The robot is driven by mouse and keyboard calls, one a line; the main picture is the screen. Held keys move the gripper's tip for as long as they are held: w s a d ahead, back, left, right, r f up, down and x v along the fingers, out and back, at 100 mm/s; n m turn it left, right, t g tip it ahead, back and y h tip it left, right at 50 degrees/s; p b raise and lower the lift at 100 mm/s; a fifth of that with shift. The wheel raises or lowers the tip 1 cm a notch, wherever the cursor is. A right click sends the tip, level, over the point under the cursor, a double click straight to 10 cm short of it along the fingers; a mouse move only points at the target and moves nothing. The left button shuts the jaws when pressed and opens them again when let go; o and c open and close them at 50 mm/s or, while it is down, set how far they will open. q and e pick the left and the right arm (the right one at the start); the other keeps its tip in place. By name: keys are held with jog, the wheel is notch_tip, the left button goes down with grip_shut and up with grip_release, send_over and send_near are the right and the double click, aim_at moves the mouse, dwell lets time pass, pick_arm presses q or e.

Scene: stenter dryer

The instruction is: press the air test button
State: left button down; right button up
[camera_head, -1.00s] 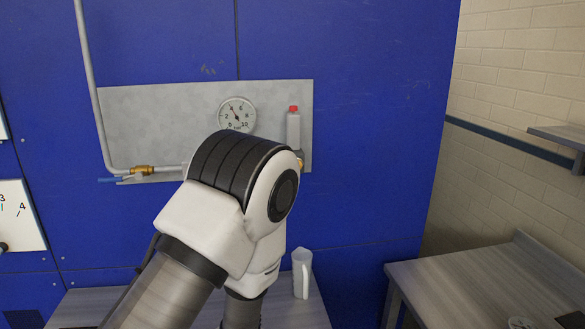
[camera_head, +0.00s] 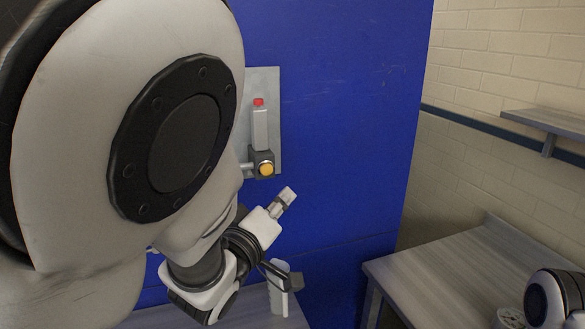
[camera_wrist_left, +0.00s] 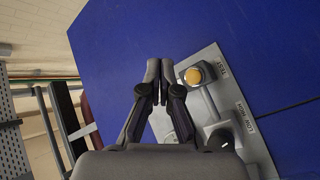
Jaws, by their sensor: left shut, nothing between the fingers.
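The air test button is a round orange-yellow button (camera_head: 266,169) on a dark block near the right end of the grey panel plate (camera_head: 273,110). In the left wrist view the button (camera_wrist_left: 194,75) stands next to the TEST label. My left gripper (camera_wrist_left: 154,68) has its dark fingers together, with nothing between them. In that view its fingertips lie just left of the button, with a visible gap; the depth between them is hard to judge. In the head view my left arm covers much of the plate, and its wrist is below the button. My right gripper is out of view.
A slim grey part with a red top (camera_head: 259,122) sits above the button. A light jug (camera_head: 278,296) stands on the bench below, close to my left wrist. A table (camera_head: 440,265) and a wall shelf (camera_head: 545,122) are at the right. The blue wall right of the plate is clear.

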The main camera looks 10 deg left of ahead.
aim_at(266, 169)
pick_arm(q)
jog(key=w+a, duration=0.4)
jog(key=w, duration=0.3)
jog(key=shift+a+p, duration=0.35)
jog(key=shift+a, duration=0.05)
jog(key=shift+w, duration=0.15)
dwell(1.2)
jog(key=shift+w+a, duration=0.25)
jog(key=shift+w, duration=0.1)
jog(key=shift+w+a, duration=0.25)
jog(key=shift+w, duration=0.15)
dwell(0.6)
jog(key=shift+s, duration=0.1)
jog(key=shift+s+d, duration=0.55)
jog(key=shift+s, duration=0.15)
jog(key=shift+f, duration=0.1)
